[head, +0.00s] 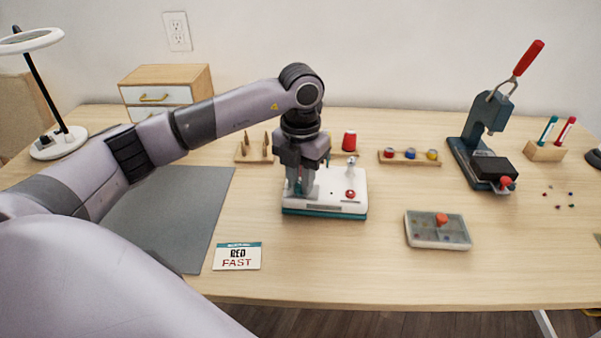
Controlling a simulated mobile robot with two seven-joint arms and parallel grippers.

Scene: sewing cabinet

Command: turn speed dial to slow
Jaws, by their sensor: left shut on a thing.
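A small sewing machine with a white top and teal base (335,208) stands at the middle of the table. My left gripper (302,190) points down over the left part of its white top, with its fingers shut on the speed dial there. The dial is mostly hidden by the fingers, so I cannot tell its setting. A red knob or button (350,194) shows on the machine to the right of the gripper. My right gripper is not in view.
A red thread spool (349,140) and a wooden holder with bobbins (410,158) stand behind the machine. A clear-lidded box (437,230) lies to the right, and a press with a red handle (485,140) beyond. A grey mat (172,215) lies left.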

